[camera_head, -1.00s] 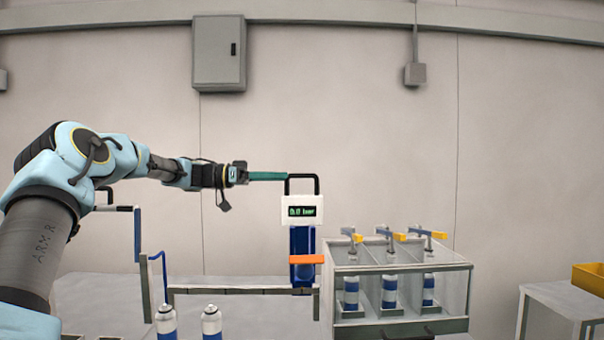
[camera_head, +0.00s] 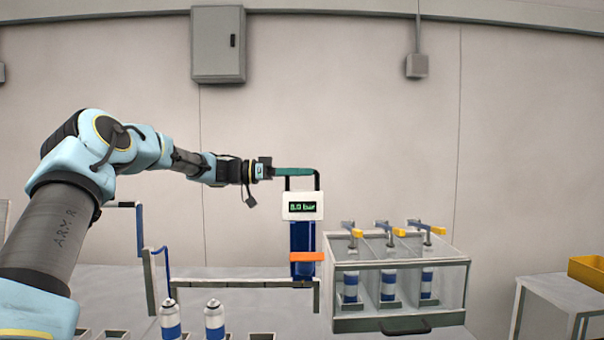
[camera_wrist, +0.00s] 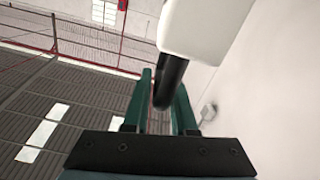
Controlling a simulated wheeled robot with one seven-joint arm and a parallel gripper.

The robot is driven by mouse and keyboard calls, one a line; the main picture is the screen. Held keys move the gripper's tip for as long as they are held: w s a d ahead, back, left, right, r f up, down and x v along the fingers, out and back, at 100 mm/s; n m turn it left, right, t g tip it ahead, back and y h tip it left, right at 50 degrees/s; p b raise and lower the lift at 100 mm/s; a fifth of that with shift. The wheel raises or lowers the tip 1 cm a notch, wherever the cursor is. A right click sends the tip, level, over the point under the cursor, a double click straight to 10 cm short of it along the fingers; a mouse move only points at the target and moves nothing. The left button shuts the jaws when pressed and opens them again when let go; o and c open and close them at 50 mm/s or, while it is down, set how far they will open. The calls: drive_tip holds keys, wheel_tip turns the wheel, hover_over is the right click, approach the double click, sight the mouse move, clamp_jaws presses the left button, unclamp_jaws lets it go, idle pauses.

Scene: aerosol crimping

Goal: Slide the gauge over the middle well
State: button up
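The gauge (camera_head: 302,206) is a white box with a green display reading 0.0 bar and a black arched handle (camera_head: 318,182) on top. It stands at the right end of the low grey rail. My gripper (camera_head: 296,171) is at the top of the handle, its green fingers level with it. In the wrist view the gauge's white body (camera_wrist: 205,28) shows at the top, and its black handle lies between the two fingers (camera_wrist: 161,115), which are apart; firm contact is not visible. Two blue-and-white cans (camera_head: 170,322) (camera_head: 214,320) stand by the rail. Which well is the middle one is unclear.
An orange tab (camera_head: 306,257) sits below the display. A side table (camera_head: 560,292) with a yellow bin (camera_head: 588,270) is at far right.

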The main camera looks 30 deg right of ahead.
clamp_jaws()
idle(1.0)
